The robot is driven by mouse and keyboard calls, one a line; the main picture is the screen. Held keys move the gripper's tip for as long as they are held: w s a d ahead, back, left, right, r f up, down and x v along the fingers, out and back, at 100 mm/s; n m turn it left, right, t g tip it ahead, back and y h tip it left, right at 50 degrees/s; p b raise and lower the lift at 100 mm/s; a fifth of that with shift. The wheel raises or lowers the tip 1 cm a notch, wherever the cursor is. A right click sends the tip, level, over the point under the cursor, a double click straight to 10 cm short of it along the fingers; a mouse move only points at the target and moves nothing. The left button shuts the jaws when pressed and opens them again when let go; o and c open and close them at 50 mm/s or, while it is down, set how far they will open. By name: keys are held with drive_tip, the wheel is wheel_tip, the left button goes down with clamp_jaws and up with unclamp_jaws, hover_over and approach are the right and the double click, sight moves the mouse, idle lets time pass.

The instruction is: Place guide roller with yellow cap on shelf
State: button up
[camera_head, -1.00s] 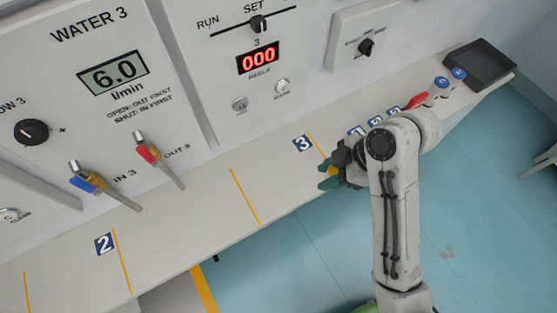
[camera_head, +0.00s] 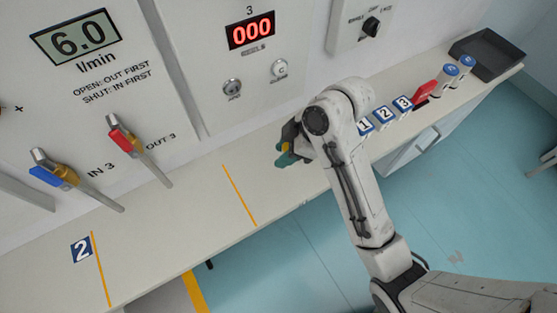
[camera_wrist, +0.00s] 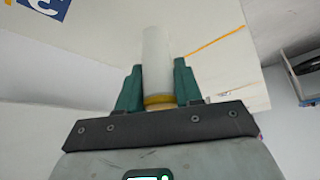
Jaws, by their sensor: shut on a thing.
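My gripper (camera_wrist: 158,90) is shut on the guide roller (camera_wrist: 156,58) in the wrist view. The roller is a pale grey-white cylinder with a yellow band (camera_wrist: 159,99) at its end close to the palm. Its far end points away from the palm over the white shelf. I cannot tell whether the roller touches the shelf.
IN 3 and OUT 3 valve handles (camera_head: 140,155) stick out at left. Blocks 1, 2, 3 (camera_head: 384,113), a red item (camera_head: 425,92), two blue-capped rollers (camera_head: 450,72) and a black tray (camera_head: 487,54) stand at right.

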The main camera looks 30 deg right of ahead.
drive_tip(key=shift+w+a+f, duration=0.2)
drive_tip(key=shift+w+f, duration=0.6)
drive_tip(key=shift+f, duration=0.15)
drive_tip(key=shift+w+a+f+p, duration=0.1)
drive_tip(key=shift+f+p, duration=0.25)
drive_tip(key=shift+f, duration=1.35)
drive_tip(key=shift+f, duration=0.15)
drive_tip(key=o, duration=1)
